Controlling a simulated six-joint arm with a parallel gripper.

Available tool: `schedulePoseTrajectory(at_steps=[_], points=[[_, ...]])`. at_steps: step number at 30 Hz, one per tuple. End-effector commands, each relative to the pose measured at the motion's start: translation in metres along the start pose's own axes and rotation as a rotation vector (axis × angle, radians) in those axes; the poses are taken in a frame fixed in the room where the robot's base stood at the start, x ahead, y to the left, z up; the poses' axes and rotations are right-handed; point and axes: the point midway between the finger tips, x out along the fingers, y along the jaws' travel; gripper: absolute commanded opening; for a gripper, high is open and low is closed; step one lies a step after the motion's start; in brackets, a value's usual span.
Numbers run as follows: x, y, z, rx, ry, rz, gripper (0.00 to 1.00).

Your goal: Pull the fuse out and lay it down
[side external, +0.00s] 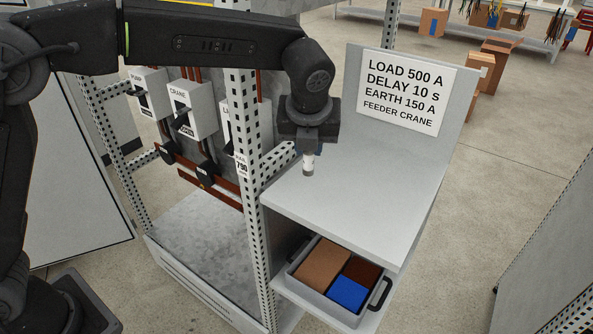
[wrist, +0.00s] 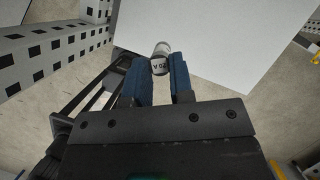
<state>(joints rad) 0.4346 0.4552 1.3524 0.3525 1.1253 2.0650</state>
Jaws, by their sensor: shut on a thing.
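The fuse (side external: 308,164) is a small white cylinder with a grey metal end cap, and it hangs upright below my gripper (side external: 308,146). In the wrist view the fuse (wrist: 160,60) shows dark lettering, partly cut off, between the blue fingers. My gripper (wrist: 162,72) is shut on it. The fuse is over the left part of the light grey shelf top (side external: 372,205). Its lower end looks close to the surface, but I cannot tell whether it touches.
A perforated upright post (side external: 243,140) stands just left of the shelf. Cabinet switches, one marked CRANE (side external: 190,109), are behind it. A sign panel (side external: 405,92) rises at the shelf's back. A grey bin (side external: 322,305) with coloured blocks sits below. The shelf top is otherwise clear.

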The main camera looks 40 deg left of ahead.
Motion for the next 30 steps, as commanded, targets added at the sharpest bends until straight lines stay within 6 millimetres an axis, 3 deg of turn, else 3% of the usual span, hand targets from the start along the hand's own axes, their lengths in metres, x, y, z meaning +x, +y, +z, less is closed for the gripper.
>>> schedulePoseTrajectory(at_steps=[14, 30], points=[[-0.002, 0.000, 0.003, 0.002, -0.003, -0.002, 0.00], [0.047, 0.000, -0.018, 0.003, -0.002, -0.001, 0.00]])
